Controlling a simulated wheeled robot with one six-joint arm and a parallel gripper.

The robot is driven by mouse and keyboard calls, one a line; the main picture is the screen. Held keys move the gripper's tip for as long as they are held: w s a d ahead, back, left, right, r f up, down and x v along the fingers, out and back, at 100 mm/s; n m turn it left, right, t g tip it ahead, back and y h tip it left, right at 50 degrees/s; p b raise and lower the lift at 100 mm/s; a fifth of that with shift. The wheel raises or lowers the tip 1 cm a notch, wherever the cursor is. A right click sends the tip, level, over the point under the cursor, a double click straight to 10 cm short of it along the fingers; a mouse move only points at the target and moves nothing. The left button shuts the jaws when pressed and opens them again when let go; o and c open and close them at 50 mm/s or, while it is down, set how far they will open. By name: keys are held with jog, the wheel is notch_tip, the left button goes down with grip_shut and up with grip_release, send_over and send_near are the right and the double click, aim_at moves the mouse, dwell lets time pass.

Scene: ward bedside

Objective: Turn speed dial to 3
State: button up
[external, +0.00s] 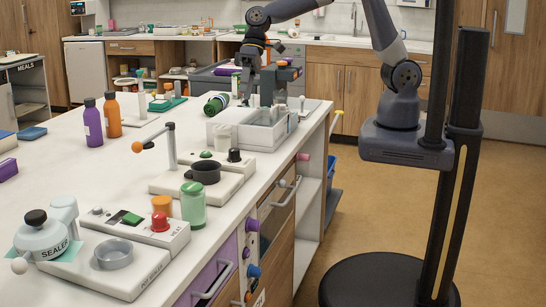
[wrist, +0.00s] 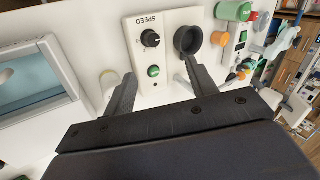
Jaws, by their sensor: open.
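The speed dial is a black round knob (wrist: 150,38) on a white panel marked SPEED (wrist: 152,22). A green button (wrist: 153,71) sits beside it. In the external view the dial (external: 234,156) is at the back right of the mixer-like unit (external: 165,184) on the counter. The dial's scale and setting are too small to read. My gripper (wrist: 159,68) is open and empty, its fingers spread apart in the wrist view with the panel beyond them. In the external view my gripper (external: 247,96) is above the counter, behind the dial and apart from it.
A black cup (external: 206,172) sits on the unit, near an upright post with an orange-knobbed arm (external: 152,142). A green jar (external: 193,206), sealer (external: 42,235) and red-button box (external: 135,231) are in front.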

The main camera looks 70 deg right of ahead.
jog(key=f+n+y+b, duration=0.1)
jog(key=f+n+b, duration=0.1)
jog(key=b, duration=0.1)
jog(key=s+f+n+y+b, duration=0.1)
jog(key=f+n+b, duration=0.1)
jog(key=f+b, duration=0.1)
jog(key=f+n+y+b, duration=0.1)
jog(key=f+b, duration=0.1)
jog(key=b, duration=0.2)
jog(key=shift+s+f+n+t+y+b, duration=0.15)
jog(key=shift+s+n+t+y+b, duration=0.15)
jog(key=shift+n+t, duration=0.1)
jog(key=n+t+y+b, duration=0.35)
jog(key=n+b, duration=0.35)
jog(key=b, duration=0.6)
send_near(236, 149)
jog(key=shift+g, duration=0.35)
jog(key=x, duration=0.3)
jog(key=p+x, duration=0.1)
jog(key=x, duration=0.6)
jog(key=shift+w+a, duration=0.2)
jog(key=shift+w, duration=0.25)
jog(key=c, duration=1)
